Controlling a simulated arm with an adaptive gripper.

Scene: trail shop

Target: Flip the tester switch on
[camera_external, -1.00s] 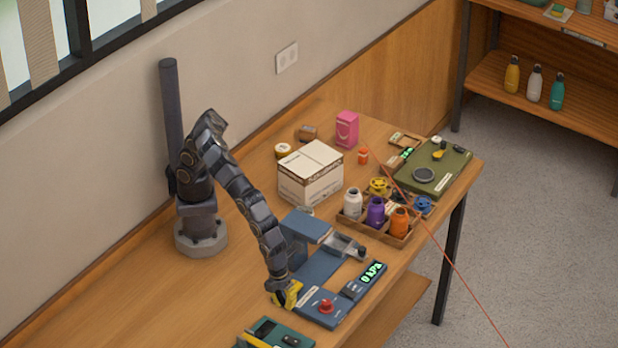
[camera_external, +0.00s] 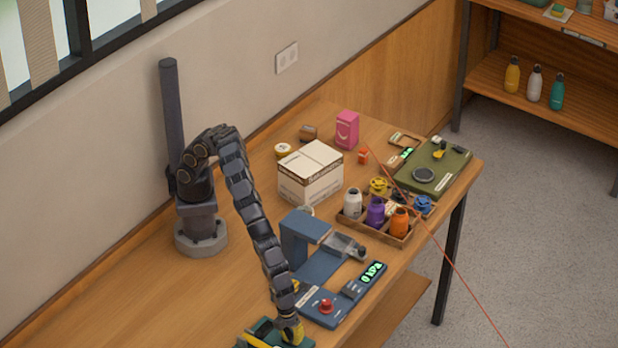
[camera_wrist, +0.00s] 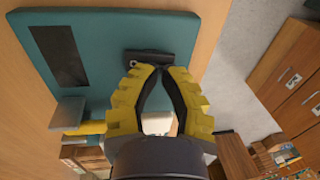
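The teal tester (camera_wrist: 105,40) lies on the table, cut off at the bottom of the external view (camera_external: 262,325). Its screen (camera_wrist: 60,55) is dark, with no digits showing. The black switch block (camera_wrist: 150,60) is on its face; a small pale ring mark shows on it. My gripper (camera_wrist: 160,70) has yellow fingers with dark pads. The fingertips converge, appear shut with nothing visible between them, and are right at the switch's near side. Contact is not clear. In the external view my gripper (camera_external: 291,341) is over the tester and hides the switch.
A blue press unit with a red knob (camera_external: 326,306) and a lit green display (camera_external: 372,272) stands close beside the tester. Behind it are a white box (camera_external: 310,175) and a wooden tray (camera_external: 378,230) of bottles. The table's left is clear.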

